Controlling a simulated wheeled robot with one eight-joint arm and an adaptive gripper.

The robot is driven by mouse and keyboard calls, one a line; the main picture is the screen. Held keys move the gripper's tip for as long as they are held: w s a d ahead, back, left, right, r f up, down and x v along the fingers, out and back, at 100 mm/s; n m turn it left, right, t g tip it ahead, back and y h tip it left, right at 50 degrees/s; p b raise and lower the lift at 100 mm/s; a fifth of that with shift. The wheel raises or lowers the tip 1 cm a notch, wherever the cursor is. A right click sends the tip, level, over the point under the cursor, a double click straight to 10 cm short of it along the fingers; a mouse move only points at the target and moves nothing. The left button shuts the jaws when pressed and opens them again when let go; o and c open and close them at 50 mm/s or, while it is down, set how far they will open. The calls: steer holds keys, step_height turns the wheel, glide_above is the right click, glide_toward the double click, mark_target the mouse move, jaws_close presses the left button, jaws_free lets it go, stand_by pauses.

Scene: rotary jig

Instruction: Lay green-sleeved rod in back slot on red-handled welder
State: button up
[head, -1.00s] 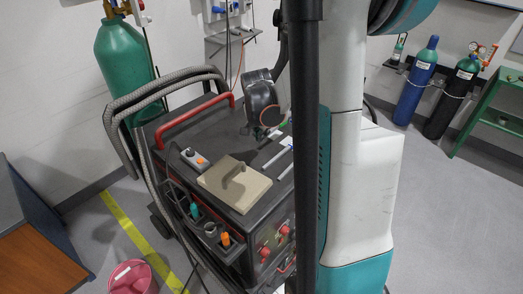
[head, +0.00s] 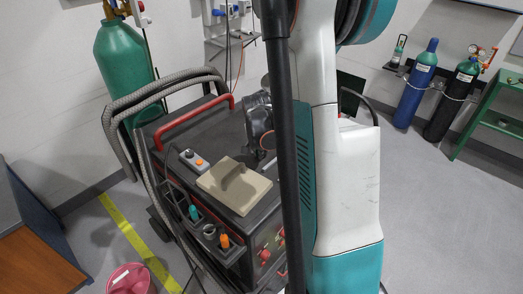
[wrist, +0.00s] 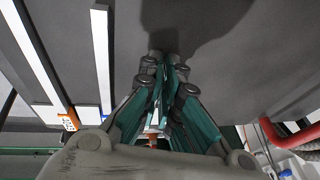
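My gripper (wrist: 164,62) shows in the wrist view over a dark grey surface. Its teal-padded fingers converge and look shut, with no rod visible between the tips. In the head view my arm hides the fingertips. The welder (head: 172,127) is a dark cart with a red handle (head: 195,118) along its back. Another pale bar (wrist: 38,60) lies farther left, near an orange end (wrist: 70,121). I cannot tell for certain which is the green-sleeved rod or a slot.
A side tray (head: 210,238) holds small items. A green cylinder (head: 128,80) and hoses stand at left. A pink bucket (head: 131,278) is on the floor.

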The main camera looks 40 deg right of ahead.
steer(key=shift+o, duration=0.3)
steer(key=shift+r, duration=0.1)
steer(key=p+v, duration=0.2)
steer(key=v, duration=1)
